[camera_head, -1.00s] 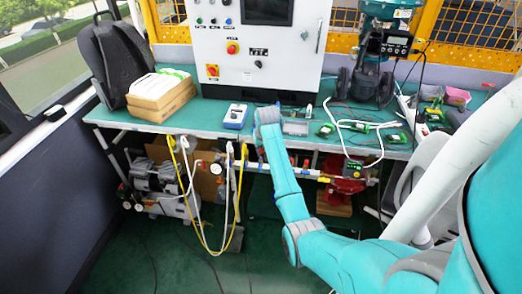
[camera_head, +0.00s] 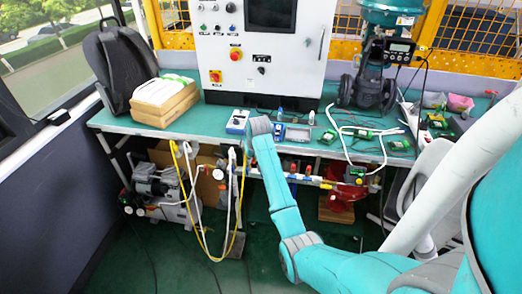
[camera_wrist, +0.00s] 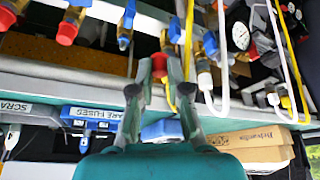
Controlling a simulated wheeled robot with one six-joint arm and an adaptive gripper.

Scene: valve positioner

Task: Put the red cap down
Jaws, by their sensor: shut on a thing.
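The red cap (camera_wrist: 160,66) shows in the wrist view between the two fingertips of my gripper (camera_wrist: 160,78). My gripper is shut on it, and the fingers hide part of its lower side. In the head view my arm ends near the front edge of the bench (camera_head: 215,128); the fingers and held cap cannot be made out there. In the wrist view the cap appears in front of the bench edge and pipework; I cannot tell whether it touches anything.
A pipe with blue and red valve fittings (camera_wrist: 128,22) and a pressure gauge (camera_wrist: 241,36) lies close by. Labelled trays (camera_wrist: 92,115) and a cardboard box (camera_wrist: 250,140) sit on the bench. Yellow and white hoses hang in front. The control cabinet (camera_head: 262,70) stands behind.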

